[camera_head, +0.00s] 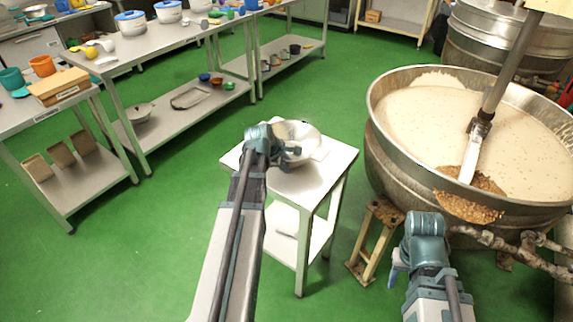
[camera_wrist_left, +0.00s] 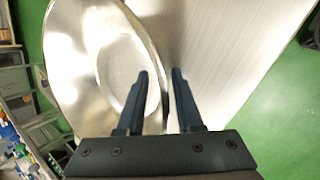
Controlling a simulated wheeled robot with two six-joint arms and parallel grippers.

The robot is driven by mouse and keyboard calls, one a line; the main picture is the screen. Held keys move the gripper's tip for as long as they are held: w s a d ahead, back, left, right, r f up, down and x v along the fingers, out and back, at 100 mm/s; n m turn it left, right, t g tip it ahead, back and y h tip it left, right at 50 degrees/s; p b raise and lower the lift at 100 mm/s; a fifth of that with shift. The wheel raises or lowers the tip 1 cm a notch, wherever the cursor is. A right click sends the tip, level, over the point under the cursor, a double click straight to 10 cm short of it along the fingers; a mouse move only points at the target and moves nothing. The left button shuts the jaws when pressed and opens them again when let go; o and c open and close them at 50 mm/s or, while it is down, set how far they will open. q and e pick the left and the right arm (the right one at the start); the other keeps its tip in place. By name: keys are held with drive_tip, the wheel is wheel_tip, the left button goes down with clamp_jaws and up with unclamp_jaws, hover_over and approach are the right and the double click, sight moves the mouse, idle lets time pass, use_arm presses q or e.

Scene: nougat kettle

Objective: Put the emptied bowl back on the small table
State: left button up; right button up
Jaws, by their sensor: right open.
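The shiny metal bowl (camera_head: 306,132) is at the small steel table's top (camera_head: 312,187), near its back edge. My left gripper (camera_head: 290,150) is at the bowl's near left side. In the left wrist view the bowl (camera_wrist_left: 88,60) fills the left, and its rim runs between my two fingers (camera_wrist_left: 160,80). The fingers stand apart, with a gap around the rim. The bowl's inside looks empty there. The tabletop (camera_wrist_left: 225,50) shows beside it. My right gripper (camera_head: 427,222) is empty, low in front of the kettle; its fingertips are hard to make out.
The large kettle (camera_head: 385,150) of pale nougat with a stirring paddle (camera_head: 472,150) stands at the right. A small wooden stool (camera_head: 375,235) stands between kettle and table. Long benches (camera_head: 130,65) with pots line the back left. Green floor (camera_head: 150,230) is free at the left.

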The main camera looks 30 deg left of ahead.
use_arm(q)
drive_tip(key=p+v, duration=1)
drive_tip(key=v, duration=0.2)
drive_tip(key=shift+r, duration=0.2)
drive_tip(key=shift+w, duration=0.1)
drive_tip(key=s+d+f+m+g, duration=0.1)
drive_tip(key=s+d+m+g, duration=0.1)
drive_tip(key=d+m, duration=0.65)
drive_tip(key=s+d+f+m+g, duration=0.2)
drive_tip(key=d+m, duration=0.2)
drive_tip(key=d, duration=0.9)
drive_tip(key=s+d+m+g+y, duration=0.2)
drive_tip(key=s+d+m, duration=0.7)
drive_tip(key=d+m, duration=0.3)
drive_tip(key=shift+d+m+g, duration=0.3)
drive_tip(key=shift+d+m, duration=0.1)
drive_tip(key=shift+m, duration=0.05)
drive_tip(key=shift+s+f, duration=0.1)
